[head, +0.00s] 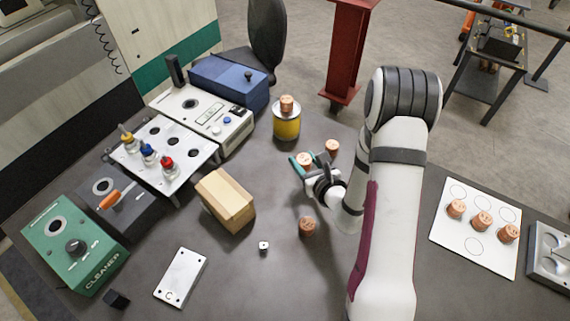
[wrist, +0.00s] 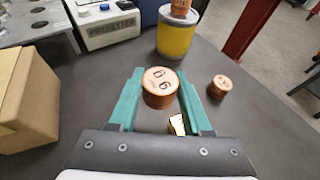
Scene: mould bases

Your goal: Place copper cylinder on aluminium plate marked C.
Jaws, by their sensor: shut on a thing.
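The aluminium plate marked C (head: 180,277) lies flat on the table at the front left in the head view, with nothing on it. My gripper (head: 303,166) is right of the table's middle, its teal fingers shut on a copper cylinder (head: 305,158). In the wrist view the held cylinder (wrist: 160,88) stands between the fingers of my gripper (wrist: 159,80), with dark digits on its top. Whether it touches the table I cannot tell. A second copper cylinder (head: 332,147) stands just beyond, and another (head: 307,226) stands nearer the front.
A cardboard-coloured block (head: 226,200) stands between my gripper and the plate. A yellow can (head: 287,126) bears a copper cylinder. A white sheet (head: 475,258) with several cylinders lies at right. A green cleaner box (head: 72,245) stands left.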

